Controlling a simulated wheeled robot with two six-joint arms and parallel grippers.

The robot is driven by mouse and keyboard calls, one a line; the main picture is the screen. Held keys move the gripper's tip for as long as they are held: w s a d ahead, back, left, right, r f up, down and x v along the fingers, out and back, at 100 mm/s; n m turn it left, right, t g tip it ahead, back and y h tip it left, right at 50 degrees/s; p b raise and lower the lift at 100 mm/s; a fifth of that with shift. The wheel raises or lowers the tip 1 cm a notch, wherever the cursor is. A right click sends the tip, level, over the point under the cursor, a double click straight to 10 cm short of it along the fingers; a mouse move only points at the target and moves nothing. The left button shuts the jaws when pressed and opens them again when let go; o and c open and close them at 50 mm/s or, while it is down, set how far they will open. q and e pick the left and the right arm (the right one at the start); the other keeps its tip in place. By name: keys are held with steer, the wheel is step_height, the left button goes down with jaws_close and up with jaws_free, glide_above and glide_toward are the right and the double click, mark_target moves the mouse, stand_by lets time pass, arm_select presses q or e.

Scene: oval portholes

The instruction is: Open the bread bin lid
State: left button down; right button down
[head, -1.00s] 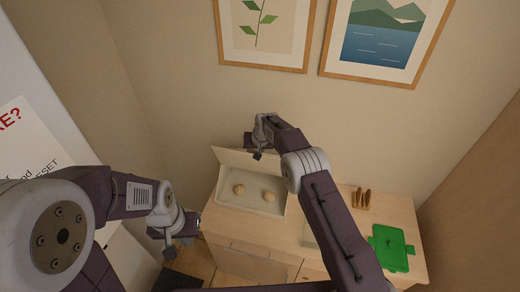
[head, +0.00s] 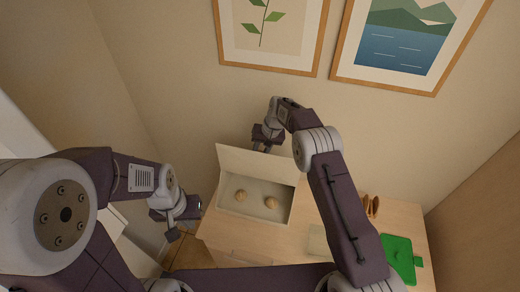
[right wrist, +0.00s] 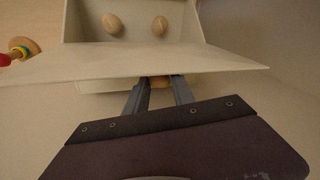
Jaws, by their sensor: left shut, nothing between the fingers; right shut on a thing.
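The bread bin (head: 252,221) is a pale box on the wooden counter, with two round rolls inside. Its pale lid (head: 256,166) stands raised at the back of the bin, and the interior shows. My right gripper (head: 265,145) is behind the lid at its upper edge. In the right wrist view the lid (right wrist: 110,67) crosses the picture, and my right fingers (right wrist: 160,84) are shut on a small brown handle (right wrist: 160,81) at it, partly hidden. My left gripper (head: 184,220) is shut and empty, left of the counter and apart from the bin.
A green board-like thing (head: 399,256) and brown upright pieces (head: 370,205) are on the counter's right. A pale flat piece (head: 318,241) lies right of the bin. Two framed pictures hang on the wall behind. A red, yellow and wooden object (right wrist: 22,48) shows at the wrist view's left.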

steer(key=shift+d+f, duration=0.1)
steer(key=c, duration=1.1)
jaws_free()
steer(key=shift+w, duration=0.1)
arm_select(q)
steer(key=shift+w+d, duration=0.2)
steer(key=shift+w, duration=0.1)
arm_select(e)
steer(key=shift+w+d+f, duration=0.1)
steer(key=shift+w+d, duration=0.05)
steer(key=shift+w, duration=0.05)
arm_select(q)
step_height(320, 180, down, 3)
steer(key=b, duration=0.2)
steer(key=shift+s+a+r+b, duration=0.1)
steer(key=shift+s+r+b, duration=0.05)
steer(key=shift+b, duration=0.2)
arm_select(e)
steer(key=v, duration=0.9)
